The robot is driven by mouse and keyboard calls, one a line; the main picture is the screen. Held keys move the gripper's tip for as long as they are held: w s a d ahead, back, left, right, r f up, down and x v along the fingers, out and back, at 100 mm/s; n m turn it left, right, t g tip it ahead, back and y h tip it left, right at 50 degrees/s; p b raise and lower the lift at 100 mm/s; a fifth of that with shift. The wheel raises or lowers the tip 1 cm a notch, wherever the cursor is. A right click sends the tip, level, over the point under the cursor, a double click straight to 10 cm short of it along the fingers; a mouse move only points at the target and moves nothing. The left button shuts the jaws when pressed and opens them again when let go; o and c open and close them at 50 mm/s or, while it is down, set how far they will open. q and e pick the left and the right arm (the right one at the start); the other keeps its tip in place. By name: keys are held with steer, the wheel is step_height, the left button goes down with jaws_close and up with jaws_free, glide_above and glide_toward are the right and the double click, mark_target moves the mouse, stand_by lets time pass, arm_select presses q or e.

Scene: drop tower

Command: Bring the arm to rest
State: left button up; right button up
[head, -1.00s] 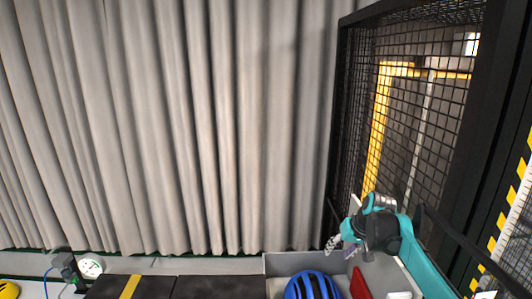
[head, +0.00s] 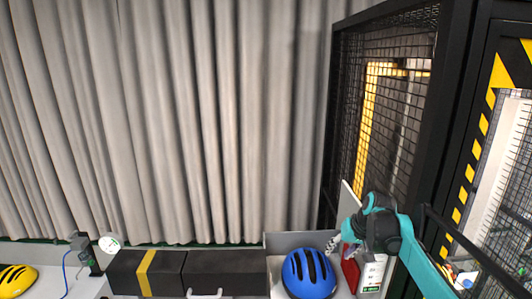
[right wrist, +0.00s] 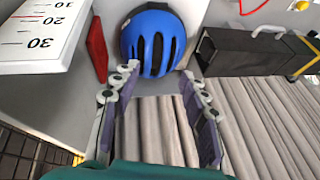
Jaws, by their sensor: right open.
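My right gripper (head: 342,246) is at the right in the head view, on my teal arm, above the back of a grey bin. In the right wrist view its two fingers (right wrist: 160,78) are spread apart, with nothing between them. A blue helmet (head: 308,274) sits in the bin just left of and below the gripper. The helmet (right wrist: 153,42) also shows beyond the fingertips in the wrist view. My left gripper is not in view.
A black mesh cage (head: 390,125) rises at the right, near my arm.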

arm_select(q)
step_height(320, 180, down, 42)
steer(key=b, duration=4.1)
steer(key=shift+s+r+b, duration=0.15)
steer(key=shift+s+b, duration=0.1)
steer(key=shift+b, duration=0.1)
arm_select(e)
steer(key=s+a+f+t, duration=0.1)
steer(key=s+f, duration=1)
steer(key=f, duration=0.5)
steer(key=s+a+f+h, duration=0.1)
steer(key=s+a+f, duration=0.1)
steer(key=s+f, duration=0.9)
steer(key=s+a+f+n+t+h, duration=0.1)
steer(key=s+f, duration=0.9)
steer(key=f, duration=1.1)
steer(key=shift+s+a+f+t, duration=0.15)
steer(key=shift+s+a+t, duration=0.2)
steer(key=shift+a, duration=0.25)
